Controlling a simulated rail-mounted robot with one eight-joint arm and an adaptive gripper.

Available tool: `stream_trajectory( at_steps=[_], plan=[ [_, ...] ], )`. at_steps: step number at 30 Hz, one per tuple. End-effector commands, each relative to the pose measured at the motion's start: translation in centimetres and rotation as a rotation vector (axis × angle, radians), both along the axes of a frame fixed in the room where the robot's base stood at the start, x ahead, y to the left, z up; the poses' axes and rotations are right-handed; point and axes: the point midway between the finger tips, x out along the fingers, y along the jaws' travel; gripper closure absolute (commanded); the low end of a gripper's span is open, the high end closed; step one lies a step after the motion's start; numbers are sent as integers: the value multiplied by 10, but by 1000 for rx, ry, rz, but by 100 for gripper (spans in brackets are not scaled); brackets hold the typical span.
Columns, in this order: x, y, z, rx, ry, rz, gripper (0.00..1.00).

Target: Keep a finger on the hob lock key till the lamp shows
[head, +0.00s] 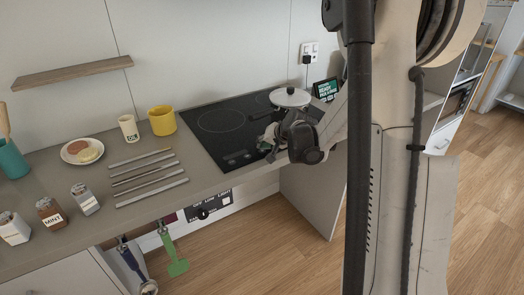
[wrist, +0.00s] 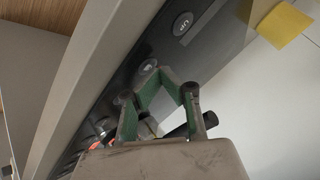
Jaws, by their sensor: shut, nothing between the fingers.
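The black glass hob (head: 212,142) is set in the counter in the head view. My gripper (head: 266,141) is low over its front right part. In the wrist view my gripper (wrist: 165,74) is shut and empty, its green-padded fingers meeting at the tips. A round key (wrist: 148,66) with an unclear symbol lies just beside the fingertips; I cannot tell whether they touch it or whether it is the lock key. A key marked UP (wrist: 182,23) lies farther along the dark strip. A small orange-red spot (wrist: 95,144) shows low left; I cannot tell whether it is the lamp.
A lidded pot (head: 290,97) stands at the hob's back right, near a dark sign (head: 326,89). Several metal bars (head: 146,172) lie left of the hob. A yellow note (wrist: 282,25) shows in the wrist view.

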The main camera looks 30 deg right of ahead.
Motion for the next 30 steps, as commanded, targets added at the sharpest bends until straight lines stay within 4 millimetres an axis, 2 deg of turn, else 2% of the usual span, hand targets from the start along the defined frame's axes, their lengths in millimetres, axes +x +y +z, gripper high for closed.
stream_trajectory(
  at_steps=[5,17,30],
  plan=[
    [0,0,9,0,0,0,100],
    [0,0,11,0,0,0,100],
    [0,0,46,0,0,0,100]
  ],
)
